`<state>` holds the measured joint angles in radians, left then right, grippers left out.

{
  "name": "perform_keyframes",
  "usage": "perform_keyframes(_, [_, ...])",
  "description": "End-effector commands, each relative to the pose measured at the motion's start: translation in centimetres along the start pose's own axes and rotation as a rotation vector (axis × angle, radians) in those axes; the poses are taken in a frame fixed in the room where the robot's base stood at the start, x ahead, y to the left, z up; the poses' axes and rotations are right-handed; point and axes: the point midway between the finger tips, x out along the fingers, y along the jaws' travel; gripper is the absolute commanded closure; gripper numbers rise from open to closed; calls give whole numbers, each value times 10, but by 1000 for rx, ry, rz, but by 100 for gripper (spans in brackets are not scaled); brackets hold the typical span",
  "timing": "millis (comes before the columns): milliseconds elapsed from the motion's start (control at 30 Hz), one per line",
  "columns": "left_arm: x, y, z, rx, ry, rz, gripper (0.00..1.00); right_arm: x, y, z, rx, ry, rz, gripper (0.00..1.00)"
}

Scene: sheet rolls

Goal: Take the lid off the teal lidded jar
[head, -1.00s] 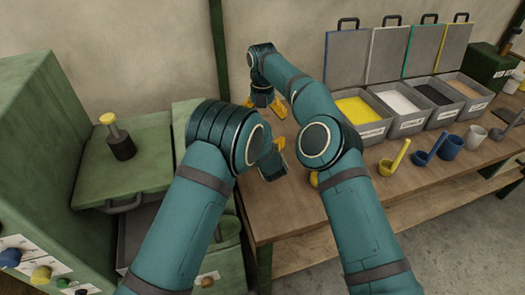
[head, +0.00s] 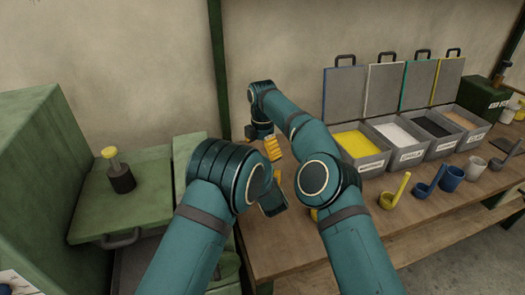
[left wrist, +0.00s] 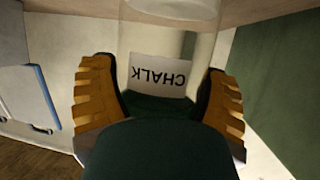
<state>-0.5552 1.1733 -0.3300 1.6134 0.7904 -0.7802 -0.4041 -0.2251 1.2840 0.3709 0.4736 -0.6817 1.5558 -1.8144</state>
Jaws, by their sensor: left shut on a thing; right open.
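In the left wrist view, my left gripper (left wrist: 162,95) has its yellow fingers on both sides of a clear jar (left wrist: 140,38) labelled CHALK, which appears upside down in this picture. A dark teal rounded shape covers the lower middle of that view; I cannot tell whether it is the lid. In the head view the jar is hidden behind my arms, and only part of my left gripper (head: 273,199) shows, past the left wrist. My right gripper (head: 272,148) is open above the table's left end, with yellow fingers. Its fingertips are partly hidden.
Grey bins (head: 372,157) with coloured contents line the table's back, their lids raised behind. A yellow scoop (head: 391,197), blue scoop (head: 427,186) and blue cup (head: 451,178) stand in front. A green cabinet (head: 92,200) is at left. The table front (head: 285,252) is partly clear.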

Motion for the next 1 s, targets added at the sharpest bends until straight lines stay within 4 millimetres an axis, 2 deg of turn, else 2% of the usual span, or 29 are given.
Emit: perform_keyframes(1000, [0,0,0,0,-1,1,100,-2,0,0,1898,-3,-5,0])
